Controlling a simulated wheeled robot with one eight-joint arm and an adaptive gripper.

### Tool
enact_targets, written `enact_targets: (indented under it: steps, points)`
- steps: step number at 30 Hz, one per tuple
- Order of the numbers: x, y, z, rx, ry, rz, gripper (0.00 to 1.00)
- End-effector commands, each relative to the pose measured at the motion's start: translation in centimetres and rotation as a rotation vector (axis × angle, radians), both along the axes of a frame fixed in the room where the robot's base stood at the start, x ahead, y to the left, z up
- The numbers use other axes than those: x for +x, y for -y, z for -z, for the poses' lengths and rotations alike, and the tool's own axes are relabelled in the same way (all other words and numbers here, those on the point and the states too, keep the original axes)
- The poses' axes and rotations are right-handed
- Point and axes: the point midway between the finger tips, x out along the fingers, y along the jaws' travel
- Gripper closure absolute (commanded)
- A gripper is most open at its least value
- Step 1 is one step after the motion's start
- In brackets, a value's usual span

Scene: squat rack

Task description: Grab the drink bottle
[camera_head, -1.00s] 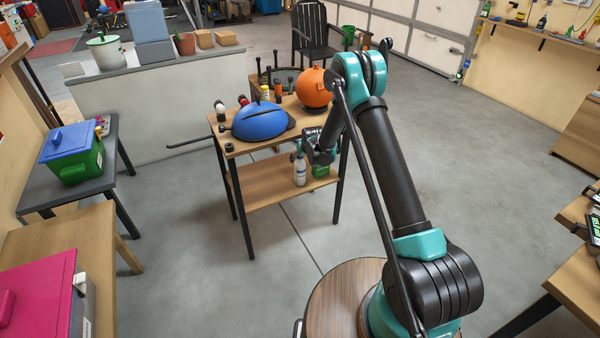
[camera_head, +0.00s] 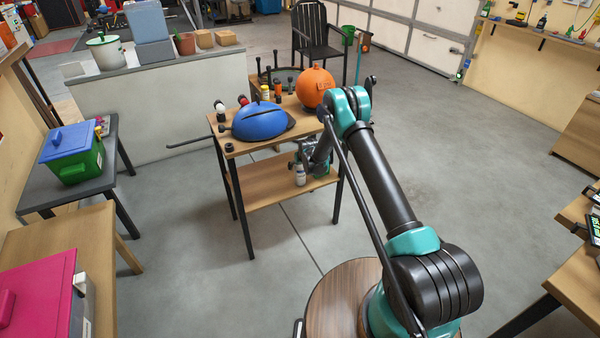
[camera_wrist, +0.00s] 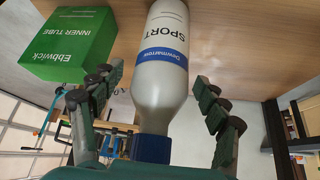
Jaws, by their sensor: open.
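The drink bottle (camera_wrist: 163,75) is pale grey-white with a blue band and a blue cap, labelled SPORT. In the wrist view it lies between the two fingers of my open gripper (camera_wrist: 155,110), with a visible gap to the finger on the right. In the head view the bottle (camera_head: 300,175) stands upright on the lower shelf (camera_head: 262,191) of the small wooden stand. My gripper (camera_head: 302,160) is at the bottle there, partly hiding its upper part. No grip on the bottle shows.
A green inner tube box (camera_wrist: 72,45) stands close beside the bottle. Dark stand legs (camera_head: 338,200) are near my arm.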

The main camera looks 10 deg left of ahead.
Motion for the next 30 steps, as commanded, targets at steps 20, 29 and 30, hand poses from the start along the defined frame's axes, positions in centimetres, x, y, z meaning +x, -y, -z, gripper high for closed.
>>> enact_targets:
  steps: [20,29,30]
  points:
    - [0.14,-0.07,0.24,0.000,0.000,0.000,0.74]
    - [0.15,-0.07,0.20,0.000,0.000,0.000,0.88]
    - [0.15,-0.07,0.20,0.000,0.000,0.000,0.88]
